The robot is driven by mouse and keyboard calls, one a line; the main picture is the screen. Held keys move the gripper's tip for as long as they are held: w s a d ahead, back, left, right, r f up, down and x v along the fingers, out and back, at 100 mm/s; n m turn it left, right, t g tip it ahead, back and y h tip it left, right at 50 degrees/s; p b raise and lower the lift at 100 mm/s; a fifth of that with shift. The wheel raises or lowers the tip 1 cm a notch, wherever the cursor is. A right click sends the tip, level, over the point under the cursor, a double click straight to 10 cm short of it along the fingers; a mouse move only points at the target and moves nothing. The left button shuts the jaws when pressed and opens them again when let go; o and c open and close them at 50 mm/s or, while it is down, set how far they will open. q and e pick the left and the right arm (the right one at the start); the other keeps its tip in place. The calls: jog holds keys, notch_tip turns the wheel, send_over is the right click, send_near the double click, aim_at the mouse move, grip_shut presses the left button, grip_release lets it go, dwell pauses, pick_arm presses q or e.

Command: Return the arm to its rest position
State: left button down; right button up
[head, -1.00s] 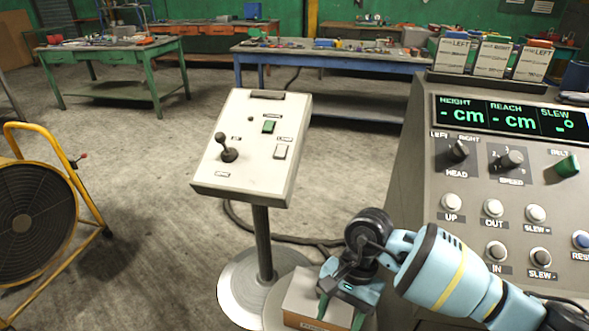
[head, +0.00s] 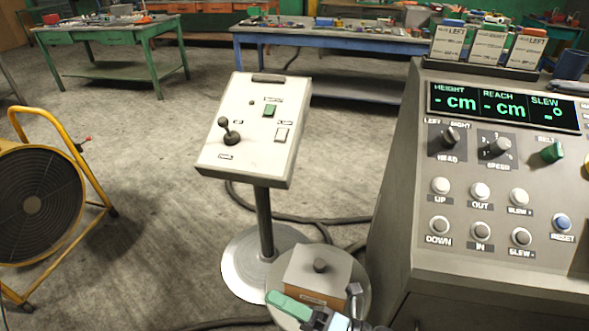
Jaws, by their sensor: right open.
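My right gripper (head: 318,300) shows at the bottom edge of the head view, low in front of a small box. It is open, with one green finger at the left and a dark fingertip at the right, and I see nothing between them. Most of my right arm is below the picture. The small beige box (head: 304,267) has a dark knob on top and sits on a round grey stand. The gripper overlaps the front of the stand in the picture; I cannot tell whether it touches. My left gripper is not in view.
A white joystick panel (head: 255,130) stands on a post left of the box. A grey console (head: 465,245) with knobs, buttons and a display is at the right. A yellow-framed fan (head: 40,205) is at the left. Blue (head: 330,42) and green (head: 105,35) workbenches stand behind open floor.

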jog(key=s+d+f+m+t+h+p, duration=0.1)
jog(key=s+d+f+m+t+h, duration=0.15)
jog(key=d+f+m+h, duration=0.7)
jog(key=s+d+f+m+t+h+p, duration=0.15)
jog(key=d+m+t+h, duration=0.25)
jog(key=m, duration=1)
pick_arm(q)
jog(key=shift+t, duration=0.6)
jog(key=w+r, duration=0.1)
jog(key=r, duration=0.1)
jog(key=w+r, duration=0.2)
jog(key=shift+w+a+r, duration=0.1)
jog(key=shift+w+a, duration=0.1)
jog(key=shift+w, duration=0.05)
pick_arm(e)
jog(key=s+d+f+m+g+h, duration=0.2)
jog(key=s+d+f+m+g, duration=0.1)
jog(key=s, duration=0.4)
jog(key=s+d+f+m+g+h, duration=0.2)
jog(key=s+d+f+m+g, duration=0.1)
jog(key=s+d+f+m, duration=0.3)
notch_tip(320, 180, down, 2)
jog(key=shift+s+f+m+h, duration=0.2)
jog(key=shift+s+m+h, duration=0.2)
jog(key=shift+s, duration=0.75)
